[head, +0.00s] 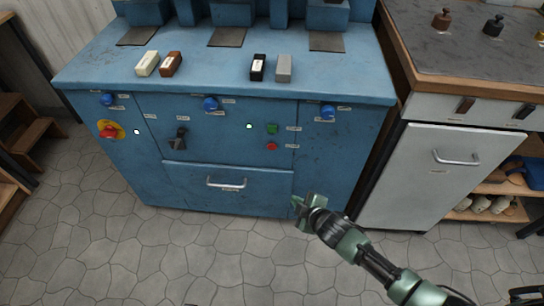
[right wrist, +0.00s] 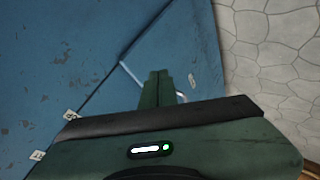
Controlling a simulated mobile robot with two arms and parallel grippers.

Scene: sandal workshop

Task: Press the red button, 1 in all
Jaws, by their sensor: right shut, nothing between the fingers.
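The small red button (head: 272,147) is on the front panel of the blue machine (head: 220,180), just below a green button (head: 272,128). My right gripper (head: 297,203) is in front of the machine, lower than the red button and a little to its right, apart from it. Its fingers are shut and empty. In the right wrist view my shut fingers (right wrist: 158,88) show against the blue front and a pale handle. The red button cannot be seen in that view. My left gripper is not in view.
A larger red knob on a yellow plate (head: 110,131), a black switch (head: 178,138), blue knobs (head: 210,104) and a drawer handle (head: 226,183) are on the same front. A grey cabinet (head: 430,170) stands to the right. The tiled floor in front is clear.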

